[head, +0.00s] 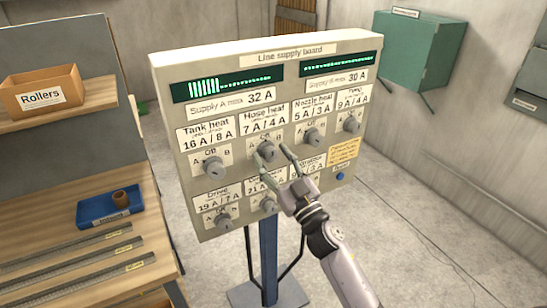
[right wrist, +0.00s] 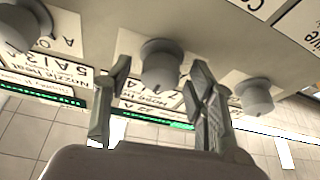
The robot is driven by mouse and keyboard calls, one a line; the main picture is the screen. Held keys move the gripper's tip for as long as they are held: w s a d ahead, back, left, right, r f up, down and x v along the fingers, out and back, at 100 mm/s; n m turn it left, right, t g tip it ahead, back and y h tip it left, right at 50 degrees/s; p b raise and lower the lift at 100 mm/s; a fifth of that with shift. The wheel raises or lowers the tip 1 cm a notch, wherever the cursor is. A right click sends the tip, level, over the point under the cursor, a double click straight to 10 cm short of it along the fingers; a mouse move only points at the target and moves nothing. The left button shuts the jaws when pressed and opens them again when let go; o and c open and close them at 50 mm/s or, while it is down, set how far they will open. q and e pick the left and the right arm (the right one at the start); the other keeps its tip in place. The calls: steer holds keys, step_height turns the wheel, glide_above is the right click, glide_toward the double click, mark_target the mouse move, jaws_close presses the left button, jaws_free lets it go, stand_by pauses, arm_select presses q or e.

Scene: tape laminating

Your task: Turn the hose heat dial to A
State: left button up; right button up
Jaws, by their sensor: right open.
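The hose heat dial (head: 266,151) is a grey round knob on the line supply board (head: 185,120), under the label "Hose heat 7 A / 4 A". Marks for A, Off and B surround the board's dials; I cannot tell which mark this one points to. My right gripper (head: 275,157) is open in front of it and partly covers it. In the right wrist view, which is upside down, the hose heat dial (right wrist: 160,65) shows between the two spread fingers (right wrist: 158,85). I cannot tell whether a finger touches it. My left gripper is not in view.
The tank heat dial (head: 213,167) and nozzle heat dial (head: 312,137) flank it closely. The drive dial (head: 224,215) and others are below, some hidden by my right arm. A shelf with a rollers box (head: 42,90) and blue tray (head: 108,207) stands left. A green cabinet (head: 415,50) hangs right.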

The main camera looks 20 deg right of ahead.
steer(key=shift+c, duration=0.2)
steer(key=c, duration=1.1)
steer(key=shift+n, duration=0.4)
steer(key=n+y+p, duration=0.1)
steer(key=n, duration=0.2)
steer(key=n+g+y+p, duration=0.1)
steer(key=n+y, duration=0.1)
steer(key=n, duration=0.1)
steer(key=shift+d+r+g+p, duration=0.1)
steer(key=shift+r+g+p, duration=0.05)
steer(key=shift+g+p, duration=0.2)
steer(key=shift+n+g+y+p, duration=0.4)
steer(key=shift+n+p, duration=0.15)
steer(key=shift+n, duration=0.65)
steer(key=shift+n+g+y+p, duration=0.35)
steer(key=shift+n+p, duration=0.2)
steer(key=shift+n, duration=0.95)
steer(key=o, duration=1.1)
